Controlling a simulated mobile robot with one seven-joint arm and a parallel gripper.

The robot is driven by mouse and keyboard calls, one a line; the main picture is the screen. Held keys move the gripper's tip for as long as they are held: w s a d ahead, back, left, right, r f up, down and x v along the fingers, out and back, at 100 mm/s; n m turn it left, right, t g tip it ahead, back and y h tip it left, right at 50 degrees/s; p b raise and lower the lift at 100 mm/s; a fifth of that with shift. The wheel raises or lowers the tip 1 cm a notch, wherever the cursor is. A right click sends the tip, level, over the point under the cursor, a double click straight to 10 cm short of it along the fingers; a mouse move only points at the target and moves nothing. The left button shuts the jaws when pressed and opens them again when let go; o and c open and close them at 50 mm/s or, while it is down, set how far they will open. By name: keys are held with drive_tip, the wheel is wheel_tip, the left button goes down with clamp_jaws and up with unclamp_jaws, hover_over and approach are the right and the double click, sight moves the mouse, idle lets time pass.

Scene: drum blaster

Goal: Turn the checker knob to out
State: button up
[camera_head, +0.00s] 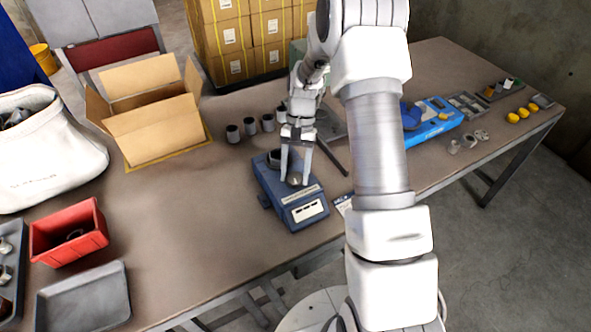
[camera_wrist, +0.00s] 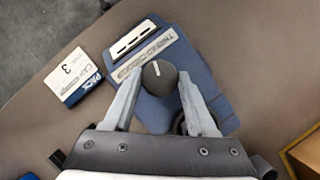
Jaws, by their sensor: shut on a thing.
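The blue thread checker (camera_head: 288,199) stands on the table, its label strip and a white panel with dark slots facing the near side. Its dark round knob (camera_wrist: 158,84) carries a short white mark that points toward the label strip (camera_wrist: 146,57). My gripper (camera_head: 295,181) reaches down from above. In the wrist view my gripper (camera_wrist: 160,78) has one finger on each side of the knob and is shut on it. A dark round opening on the checker is partly hidden behind the right finger. I cannot read any "out" marking.
A card reading "PACK CAP 3" (camera_wrist: 73,77) lies beside the checker. Several grey cups (camera_head: 250,126) stand behind it. An open carton (camera_head: 153,118), red bin (camera_head: 69,232) and grey tray (camera_head: 84,297) are left. A blue device (camera_head: 433,119) is right. Table left of the checker is clear.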

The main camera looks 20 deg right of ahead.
drive_tip(key=n+h, duration=0.1)
drive_tip(key=n, duration=0.2)
drive_tip(key=shift+w+n, duration=0.1)
drive_tip(key=shift+n, duration=0.4)
drive_tip(key=o, duration=1.4)
drive_tip(key=v, duration=0.5)
drive_tip(key=p+v, duration=0.1)
drive_tip(key=v, duration=1.1)
drive_tip(key=shift+w+a+r+p, duration=0.15)
drive_tip(key=shift+w+a+p, duration=0.15)
drive_tip(key=shift+w+p, duration=0.1)
